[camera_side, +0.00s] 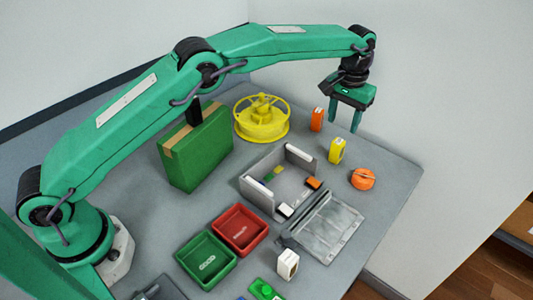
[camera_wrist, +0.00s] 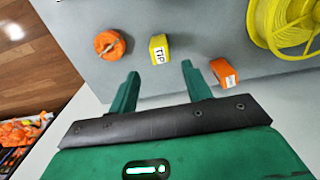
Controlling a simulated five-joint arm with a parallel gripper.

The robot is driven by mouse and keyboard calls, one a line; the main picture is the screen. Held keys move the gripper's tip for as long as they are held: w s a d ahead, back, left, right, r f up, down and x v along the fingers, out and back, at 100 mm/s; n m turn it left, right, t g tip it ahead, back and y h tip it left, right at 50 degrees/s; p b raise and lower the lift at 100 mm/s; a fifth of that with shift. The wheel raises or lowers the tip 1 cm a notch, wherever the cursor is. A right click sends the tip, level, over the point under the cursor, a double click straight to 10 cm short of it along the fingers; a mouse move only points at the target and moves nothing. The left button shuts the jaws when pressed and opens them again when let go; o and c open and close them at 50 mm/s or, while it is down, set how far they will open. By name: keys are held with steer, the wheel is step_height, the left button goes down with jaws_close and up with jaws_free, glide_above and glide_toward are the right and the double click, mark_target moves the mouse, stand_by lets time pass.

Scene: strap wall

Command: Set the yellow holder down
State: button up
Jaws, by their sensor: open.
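A small yellow block (camera_side: 337,150) with a white label stands on the grey table, apart from my gripper. In the wrist view the yellow block (camera_wrist: 159,43) shows label letters that look like "TIP", and it sits beyond the gap between my fingers. My gripper (camera_side: 344,126) is open, with its fingers pointing down above the far right of the table. The wrist view shows nothing between the fingers (camera_wrist: 160,70). I cannot tell its exact height above the table.
An orange block (camera_side: 317,119) and an orange round item (camera_side: 363,179) flank the yellow block. A yellow reel (camera_side: 262,120) stands farther left. A grey open box (camera_side: 262,197), red tray (camera_side: 226,241), green tray (camera_side: 191,265) and green box (camera_side: 181,165) occupy the nearer table.

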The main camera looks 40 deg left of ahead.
steer(key=shift+r, duration=0.35)
stand_by(0.4)
steer(key=shift+s+a+r, duration=0.1)
steer(key=shift+a+r, duration=0.2)
steer(key=shift+r, duration=0.3)
steer(key=s+a+r+t, duration=0.3)
steer(key=s+a+r, duration=1)
steer(key=r, duration=0.3)
steer(key=s+a+f+t, duration=0.1)
steer(key=s+a, duration=0.1)
steer(key=s, duration=0.6)
steer(key=s+a+f, duration=0.2)
steer(key=s+a, duration=0.1)
steer(key=s, duration=0.5)
steer(key=s+a+f+t, duration=0.1)
steer(key=s+a+f, duration=0.1)
steer(key=s, duration=0.7)
steer(key=shift+a+f+t, duration=0.15)
steer(key=shift+a+t, duration=0.15)
steer(key=shift+a, duration=0.4)
